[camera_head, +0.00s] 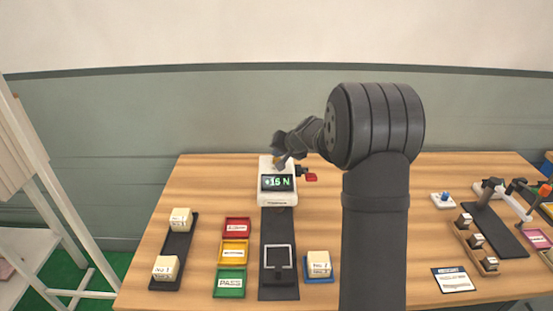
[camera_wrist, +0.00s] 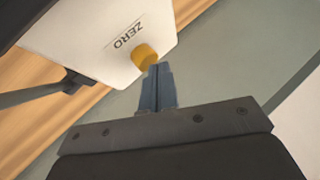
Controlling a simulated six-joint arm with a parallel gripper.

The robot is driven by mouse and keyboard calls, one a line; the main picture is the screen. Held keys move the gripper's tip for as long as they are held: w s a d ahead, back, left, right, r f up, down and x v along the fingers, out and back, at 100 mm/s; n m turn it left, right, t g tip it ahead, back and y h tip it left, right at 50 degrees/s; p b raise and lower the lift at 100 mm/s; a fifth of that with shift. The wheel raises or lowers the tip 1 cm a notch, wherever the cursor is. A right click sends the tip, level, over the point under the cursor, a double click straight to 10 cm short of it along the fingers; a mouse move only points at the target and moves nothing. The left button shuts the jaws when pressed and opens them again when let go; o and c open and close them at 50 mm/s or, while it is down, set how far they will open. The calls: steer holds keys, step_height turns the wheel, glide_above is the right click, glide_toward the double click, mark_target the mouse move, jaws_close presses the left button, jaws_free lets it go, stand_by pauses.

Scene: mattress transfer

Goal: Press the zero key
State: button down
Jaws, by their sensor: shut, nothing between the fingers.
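The zero key is a yellow round button (camera_wrist: 144,56) beside the printed word ZERO on the white instrument (camera_wrist: 128,40) in the wrist view. In the head view the white instrument (camera_head: 277,180) stands at the back middle of the table, its display reading about 15 N. My gripper (camera_wrist: 155,68) is shut and empty, its fingertips at the edge of the yellow key. I cannot tell whether they touch it or press it down. In the head view my gripper (camera_head: 280,160) hangs over the back of the instrument and hides most of the key.
A dark plate (camera_head: 278,225) with a square frame runs forward from the instrument. Red, yellow and green trays (camera_head: 230,282) lie left of it. Light blocks (camera_head: 180,220) sit on a black tray at left; another block (camera_head: 318,263) sits on a blue tray. A red-tipped lever (camera_head: 311,177) juts out right.

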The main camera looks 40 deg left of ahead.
steer(key=shift+f, duration=0.7)
stand_by(0.5)
stand_by(0.3)
steer(key=shift+r, duration=1.3)
steer(key=shift+r, duration=2.5)
steer(key=shift+f, duration=0.1)
step_height(320, 180, up, 4)
steer(key=shift+f, duration=0.1)
